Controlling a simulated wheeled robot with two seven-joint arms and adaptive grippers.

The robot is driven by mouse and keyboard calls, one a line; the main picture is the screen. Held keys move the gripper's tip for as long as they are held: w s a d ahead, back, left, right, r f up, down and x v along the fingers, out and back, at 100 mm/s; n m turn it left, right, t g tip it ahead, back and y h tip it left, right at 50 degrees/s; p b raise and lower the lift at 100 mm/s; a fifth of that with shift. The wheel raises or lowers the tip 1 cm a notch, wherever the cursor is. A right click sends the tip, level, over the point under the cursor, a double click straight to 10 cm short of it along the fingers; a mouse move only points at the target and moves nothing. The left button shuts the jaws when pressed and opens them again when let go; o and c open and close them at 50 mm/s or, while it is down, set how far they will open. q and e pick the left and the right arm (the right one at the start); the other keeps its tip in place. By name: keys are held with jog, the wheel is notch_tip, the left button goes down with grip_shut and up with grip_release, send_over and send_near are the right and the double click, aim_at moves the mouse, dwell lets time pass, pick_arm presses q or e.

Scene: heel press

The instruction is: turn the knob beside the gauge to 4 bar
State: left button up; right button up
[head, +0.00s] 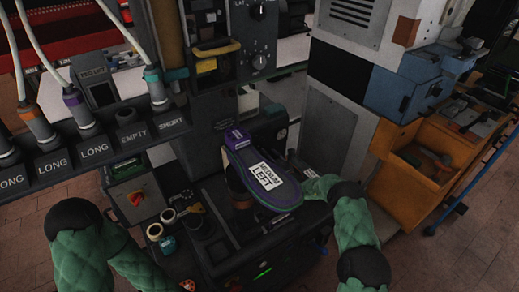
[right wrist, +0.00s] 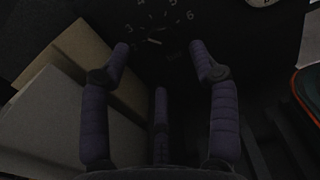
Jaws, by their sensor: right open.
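In the right wrist view a dark knob (right wrist: 153,42) shows faintly, with a short pale mark and an arc of white digits around its top, among them 3, 5 and 6. I cannot tell which digit the mark points at. Part of a round pale gauge (right wrist: 262,2) shows at the top right edge. My right gripper (right wrist: 160,48) is open, its fingertips apart on either side of the knob, with nothing held. In the head view its hand (head: 318,186) is beside the press, right of the sole; knob and gauge are not clear there. My left gripper is not in view.
A purple-edged sole labelled MEDIUM LEFT (head: 264,182) sits on the press. A rack (head: 95,153) with cabled tools stands at the left. An orange bench (head: 440,150) with a blue box stands at the right. Pale box-like panels (right wrist: 60,100) lie left of the right fingers.

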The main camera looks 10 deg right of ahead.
aim_at(260, 147)
jog(key=b+x, duration=0.2)
jog(key=x, duration=0.3)
jog(key=shift+w+a+f, duration=0.1)
jog(key=shift+w+f, duration=0.1)
jog(key=shift+w, duration=0.05)
jog(key=shift+w+a+r, duration=0.2)
jog(key=shift+w+a, duration=0.05)
jog(key=shift+w, duration=0.4)
